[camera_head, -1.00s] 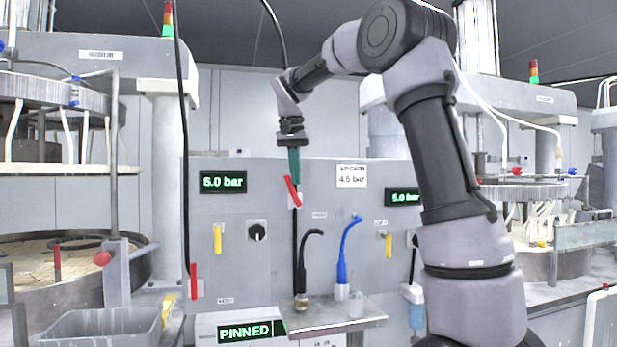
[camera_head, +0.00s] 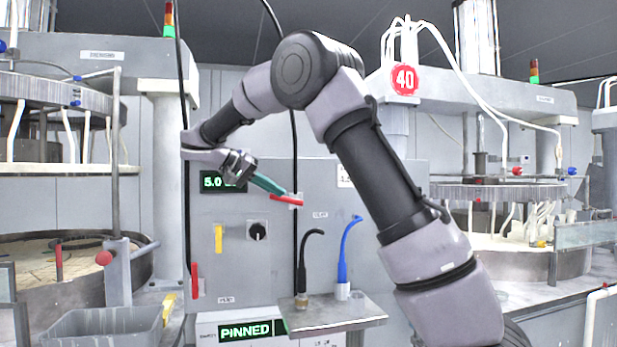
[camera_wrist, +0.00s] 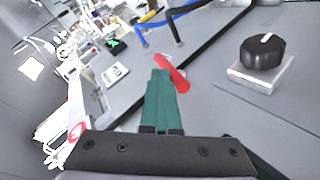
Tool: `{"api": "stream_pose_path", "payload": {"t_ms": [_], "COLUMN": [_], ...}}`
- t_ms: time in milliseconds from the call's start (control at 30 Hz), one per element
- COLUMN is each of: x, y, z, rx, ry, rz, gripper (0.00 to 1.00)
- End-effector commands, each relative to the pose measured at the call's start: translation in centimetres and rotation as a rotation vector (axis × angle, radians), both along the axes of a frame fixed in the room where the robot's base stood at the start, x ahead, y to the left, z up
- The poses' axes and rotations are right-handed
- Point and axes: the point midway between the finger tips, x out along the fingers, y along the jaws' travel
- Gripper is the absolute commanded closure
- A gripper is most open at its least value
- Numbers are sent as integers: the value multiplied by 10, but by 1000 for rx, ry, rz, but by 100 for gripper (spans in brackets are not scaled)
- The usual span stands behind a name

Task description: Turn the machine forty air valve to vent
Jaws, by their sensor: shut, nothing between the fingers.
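A red valve lever (camera_head: 287,201) sits on the black air line on the grey panel, near the middle of the head view. It lies nearly level, tilting slightly down to the right. My gripper (camera_head: 282,192) reaches it from the upper left, its green fingers shut and empty. In the wrist view the fingertips (camera_wrist: 160,74) overlap the red lever (camera_wrist: 172,73); I cannot tell whether they touch it. A red "40" sign (camera_head: 404,80) hangs on the machine to the right. Any label naming the lever's machine is not readable.
A black knob (camera_head: 257,231) and a yellow lever (camera_head: 218,238) are left of and below the red lever. Another red handle (camera_head: 194,280) is on the left hose. A black hose (camera_head: 305,260) and a blue hose (camera_head: 345,255) stand on a shelf (camera_head: 340,315) below. A "PINNED" display (camera_head: 247,331) is beneath.

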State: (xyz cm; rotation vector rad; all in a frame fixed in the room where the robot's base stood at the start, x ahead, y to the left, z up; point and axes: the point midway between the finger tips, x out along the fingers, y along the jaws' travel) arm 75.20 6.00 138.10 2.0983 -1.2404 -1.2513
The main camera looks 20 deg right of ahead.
Motion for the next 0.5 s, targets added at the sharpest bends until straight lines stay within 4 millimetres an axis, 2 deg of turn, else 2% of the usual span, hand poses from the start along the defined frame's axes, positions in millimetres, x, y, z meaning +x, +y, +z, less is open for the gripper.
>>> {"api": "stream_pose_path", "payload": {"t_ms": [133,500], "x": [0,0], "y": [5,7], "z": [-8,-16], "rx": [-93,-89], "ry": [3,1], "rz": [1,0], "gripper": [100,100]}}
